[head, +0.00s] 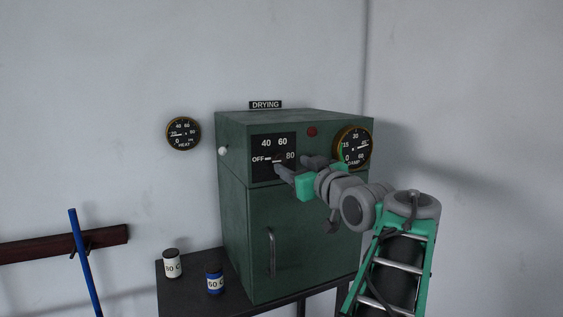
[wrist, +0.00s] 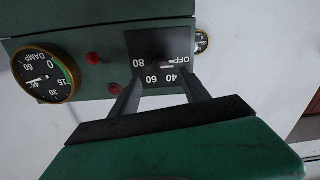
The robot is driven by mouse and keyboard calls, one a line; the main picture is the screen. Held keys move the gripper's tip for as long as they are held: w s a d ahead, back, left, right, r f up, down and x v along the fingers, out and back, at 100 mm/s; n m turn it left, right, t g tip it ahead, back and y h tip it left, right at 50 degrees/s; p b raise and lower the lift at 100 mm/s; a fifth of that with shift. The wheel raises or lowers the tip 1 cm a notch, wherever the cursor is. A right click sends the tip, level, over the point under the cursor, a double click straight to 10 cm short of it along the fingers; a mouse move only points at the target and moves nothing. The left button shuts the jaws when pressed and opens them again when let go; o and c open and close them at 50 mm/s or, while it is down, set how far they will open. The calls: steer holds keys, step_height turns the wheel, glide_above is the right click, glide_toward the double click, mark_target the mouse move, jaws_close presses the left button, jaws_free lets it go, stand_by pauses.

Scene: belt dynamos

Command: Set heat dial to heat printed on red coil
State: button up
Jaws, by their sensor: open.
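The heat dial (head: 267,159) sits on a black plate on the green cabinet, marked OFF, 40, 60 and 80. Its white pointer line lies toward OFF. The dial also shows in the wrist view (wrist: 158,58), turned around, with its pointer toward OFF. My gripper (head: 294,167) is open in front of the plate. In the wrist view its two fingers (wrist: 162,80) stand apart on either side of the plate's lower part, and nothing is between them. I see no red coil in either view.
The green cabinet (head: 290,232) stands on a dark table (head: 187,285). A white jar (head: 171,263), its C label's first digit unclear, and a blue jar (head: 215,280) marked 60 C stand at left. A damp gauge (head: 352,148) and a red lamp (head: 312,132) are right of the dial.

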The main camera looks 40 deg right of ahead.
mark_target(281, 160)
steer(key=p+x, duration=0.2)
steer(key=x, duration=0.4)
steer(key=shift+w, duration=0.2)
steer(key=shift+w+d+f, duration=0.1)
steer(key=shift+w, duration=0.2)
jaws_close()
